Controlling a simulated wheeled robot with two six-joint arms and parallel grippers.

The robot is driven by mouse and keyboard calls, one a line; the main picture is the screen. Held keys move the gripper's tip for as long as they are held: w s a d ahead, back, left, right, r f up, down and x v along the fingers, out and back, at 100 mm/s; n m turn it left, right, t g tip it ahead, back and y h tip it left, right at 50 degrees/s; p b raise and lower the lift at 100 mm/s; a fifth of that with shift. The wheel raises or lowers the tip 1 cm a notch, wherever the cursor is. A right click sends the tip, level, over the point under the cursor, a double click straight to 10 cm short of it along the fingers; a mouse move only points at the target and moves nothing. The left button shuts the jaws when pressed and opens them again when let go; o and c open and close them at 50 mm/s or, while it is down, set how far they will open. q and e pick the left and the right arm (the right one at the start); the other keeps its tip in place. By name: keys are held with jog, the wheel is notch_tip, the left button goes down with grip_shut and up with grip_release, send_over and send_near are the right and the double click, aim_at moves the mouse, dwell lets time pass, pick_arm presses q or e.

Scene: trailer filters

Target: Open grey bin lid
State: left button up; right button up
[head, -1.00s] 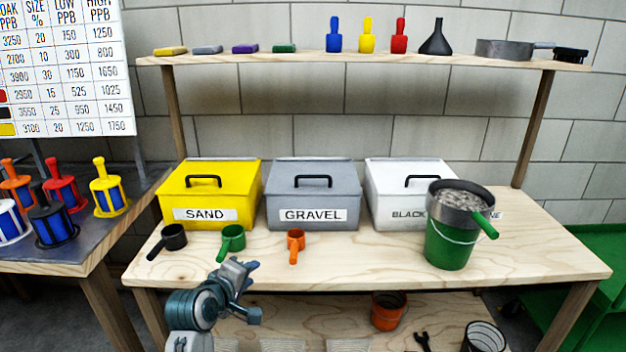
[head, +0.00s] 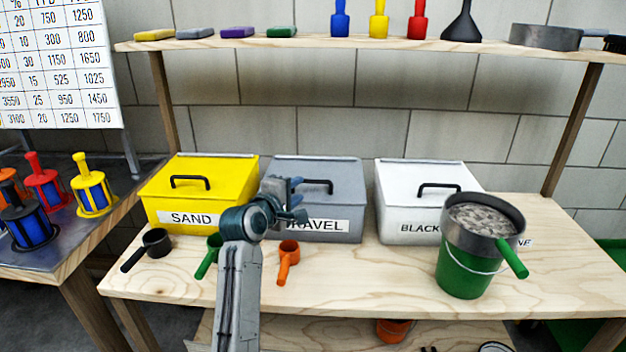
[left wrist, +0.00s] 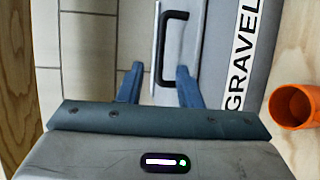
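The grey bin (head: 345,205) labelled GRAVEL stands on the workbench between the yellow and white bins. Its lid is closed, with a black handle (head: 318,186) on top. My left gripper (head: 297,193) is in front of the bin's left part and hides part of the lid and label. In the left wrist view the handle (left wrist: 168,50) lies just beyond and between the two blue fingers of my left gripper (left wrist: 158,82), which are apart and empty. My right gripper is not in view.
A yellow SAND bin (head: 200,190) and a white bin (head: 405,215) flank the grey one. An orange scoop (head: 287,262) and a green scoop (head: 207,258) lie in front, near my arm. A green bucket (head: 465,265) with a pan of gravel stands at right.

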aim_at(309, 182)
pick_arm(q)
jog(key=x, duration=0.8)
jog(key=shift+w+f, duration=0.1)
grip_shut()
